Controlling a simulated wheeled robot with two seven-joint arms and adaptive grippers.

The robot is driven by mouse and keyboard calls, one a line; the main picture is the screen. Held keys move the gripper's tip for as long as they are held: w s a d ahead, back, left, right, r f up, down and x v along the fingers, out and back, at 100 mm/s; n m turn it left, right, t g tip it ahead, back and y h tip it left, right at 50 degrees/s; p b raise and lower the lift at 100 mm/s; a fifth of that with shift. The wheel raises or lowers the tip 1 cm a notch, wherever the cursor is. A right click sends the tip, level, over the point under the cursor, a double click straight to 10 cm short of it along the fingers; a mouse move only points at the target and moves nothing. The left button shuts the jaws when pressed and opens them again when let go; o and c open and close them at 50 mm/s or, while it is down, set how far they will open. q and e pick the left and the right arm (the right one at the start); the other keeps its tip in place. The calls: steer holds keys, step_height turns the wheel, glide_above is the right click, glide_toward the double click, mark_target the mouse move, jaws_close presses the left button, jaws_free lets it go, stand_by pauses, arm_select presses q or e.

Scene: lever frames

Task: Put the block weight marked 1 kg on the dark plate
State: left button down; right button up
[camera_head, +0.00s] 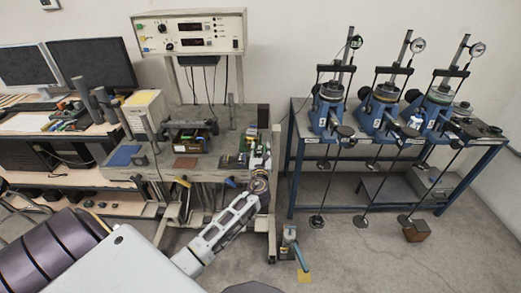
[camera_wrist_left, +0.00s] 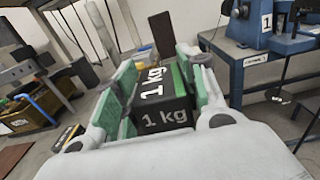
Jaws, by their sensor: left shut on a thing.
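The block weight (camera_wrist_left: 163,103) is black with white "1 kg" lettering on two faces in the left wrist view. My left gripper (camera_wrist_left: 165,92) is shut on it, with green pads at both sides. In the head view my left gripper (camera_head: 257,150) is at the right end of the grey bench, left of the blue table; I cannot clearly pick out the block there. Several round dark plates hang on rods at the lever frames, such as one at the left frame (camera_head: 317,221); it is unclear which is the task's plate. My right gripper is not seen.
The blue table (camera_head: 298,153) carries three blue lever frames; the left one, marked 1, shows in the left wrist view (camera_wrist_left: 266,24). Thin rods hang in front of it. A brown block (camera_head: 416,231) is low at the right. A blue-handled device (camera_head: 290,243) stands on the floor.

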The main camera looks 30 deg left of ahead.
arm_select(q)
steer(key=shift+f, duration=1.25)
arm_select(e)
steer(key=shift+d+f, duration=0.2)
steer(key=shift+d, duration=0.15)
arm_select(q)
steer(key=shift+f, duration=0.1)
steer(key=c, duration=1.2)
jaws_free()
steer(key=shift+f, duration=0.2)
steer(key=shift+c, duration=0.2)
steer(key=o, duration=0.4)
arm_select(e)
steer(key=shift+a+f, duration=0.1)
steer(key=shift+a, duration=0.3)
arm_select(q)
steer(key=shift+r, duration=0.15)
steer(key=shift+s+d, duration=0.4)
steer(key=shift+s, duration=0.2)
steer(key=shift+b+v, duration=0.85)
steer(key=shift+v, duration=4.45)
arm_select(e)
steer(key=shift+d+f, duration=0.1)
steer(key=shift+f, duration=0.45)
